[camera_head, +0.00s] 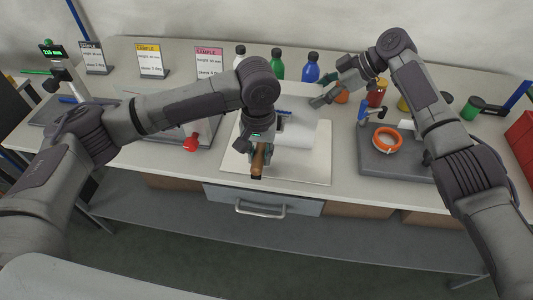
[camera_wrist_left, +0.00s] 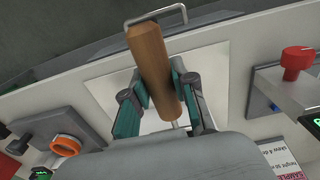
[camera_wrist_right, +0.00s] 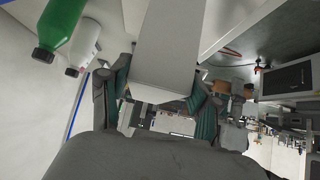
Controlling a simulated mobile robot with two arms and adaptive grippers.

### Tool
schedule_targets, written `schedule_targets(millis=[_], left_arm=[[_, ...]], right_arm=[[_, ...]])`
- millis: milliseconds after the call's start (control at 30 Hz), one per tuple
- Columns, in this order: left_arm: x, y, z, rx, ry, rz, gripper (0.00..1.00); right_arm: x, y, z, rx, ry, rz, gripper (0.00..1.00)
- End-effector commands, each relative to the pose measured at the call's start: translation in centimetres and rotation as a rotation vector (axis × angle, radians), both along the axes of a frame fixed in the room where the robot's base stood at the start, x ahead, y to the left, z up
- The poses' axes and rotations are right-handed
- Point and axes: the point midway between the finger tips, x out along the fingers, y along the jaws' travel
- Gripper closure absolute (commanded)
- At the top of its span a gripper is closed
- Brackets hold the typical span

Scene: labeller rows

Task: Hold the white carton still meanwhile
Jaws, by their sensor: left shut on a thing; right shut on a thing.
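The white carton (camera_head: 296,134) stands on the white mat (camera_head: 310,172) at the middle of the bench, partly hidden behind my left gripper. My right gripper (camera_head: 322,99) is shut on the carton from its far right side. In the right wrist view the carton (camera_wrist_right: 168,55) sits between both fingers. My left gripper (camera_head: 257,150) is shut on a brown wooden handle (camera_wrist_left: 155,65) with a thin metal rod at its far end, in front of the carton. Whether this tool touches the carton is hidden.
Several bottles, among them green (camera_head: 277,66) and blue (camera_head: 311,68), stand behind. An orange ring (camera_head: 387,141) lies on a grey station at right. A red knob (camera_head: 191,145) is at left. Sample signs (camera_head: 150,59) stand at the back. A drawer (camera_head: 262,200) is below the front edge.

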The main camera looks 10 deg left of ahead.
Motion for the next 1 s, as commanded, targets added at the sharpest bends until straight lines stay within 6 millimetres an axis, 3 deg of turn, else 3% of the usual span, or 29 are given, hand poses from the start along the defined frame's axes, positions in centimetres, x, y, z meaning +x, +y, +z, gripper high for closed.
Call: schedule_targets(millis=[1000], left_arm=[[0.70,0.05,0.04,-0.001,-0.001,0.000,1.00]], right_arm=[[-0.01,0.03,-0.01,0.000,0.000,0.000,0.73]])
